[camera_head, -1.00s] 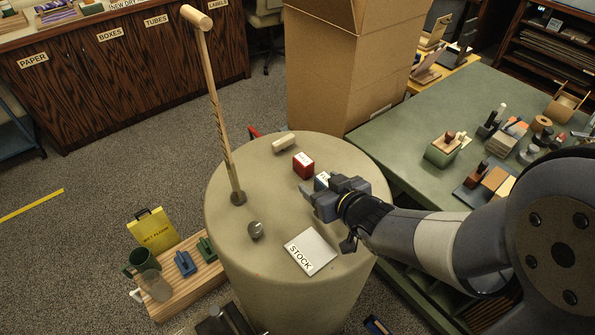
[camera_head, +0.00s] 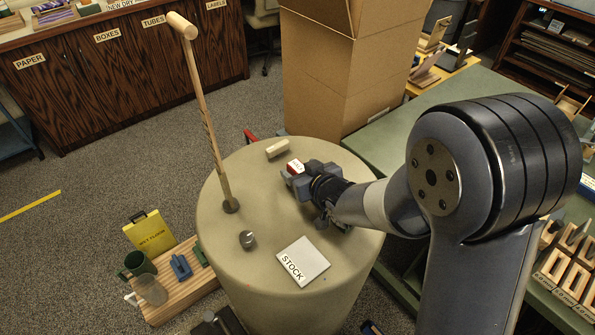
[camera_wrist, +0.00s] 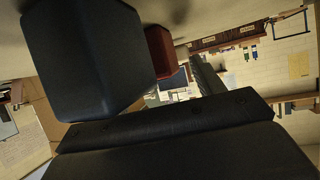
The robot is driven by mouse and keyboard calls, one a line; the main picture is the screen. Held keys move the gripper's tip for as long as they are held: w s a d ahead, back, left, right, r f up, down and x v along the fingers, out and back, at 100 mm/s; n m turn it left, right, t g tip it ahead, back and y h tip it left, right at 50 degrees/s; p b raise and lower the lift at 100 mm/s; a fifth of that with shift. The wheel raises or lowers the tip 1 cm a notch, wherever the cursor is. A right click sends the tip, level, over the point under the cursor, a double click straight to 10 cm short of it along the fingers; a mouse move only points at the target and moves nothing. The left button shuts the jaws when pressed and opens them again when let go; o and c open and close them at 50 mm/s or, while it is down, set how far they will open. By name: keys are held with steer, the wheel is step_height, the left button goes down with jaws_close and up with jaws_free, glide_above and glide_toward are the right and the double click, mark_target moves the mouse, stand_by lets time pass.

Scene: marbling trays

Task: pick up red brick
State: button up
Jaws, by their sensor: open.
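The red brick (camera_head: 290,171) has a white label on top and stands on the round beige pedestal table (camera_head: 225,235). In the head view my gripper (camera_head: 297,175) covers much of it from the near right. My gripper is open, its fingers low over the tabletop and close to the brick; I cannot tell whether they touch it. In the wrist view the red brick (camera_wrist: 160,48) shows just past a large dark finger, partly hidden by it.
A cream block (camera_head: 278,149), a wooden post with a crossbar (camera_head: 207,120), a grey knob (camera_head: 247,239) and a white STOCK card (camera_head: 302,261) share the tabletop. A tall cardboard box (camera_head: 335,85) stands behind. A green table (camera_head: 385,140) is at right.

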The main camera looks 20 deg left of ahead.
steer(key=c, duration=1.2)
steer(key=shift+r, duration=0.1)
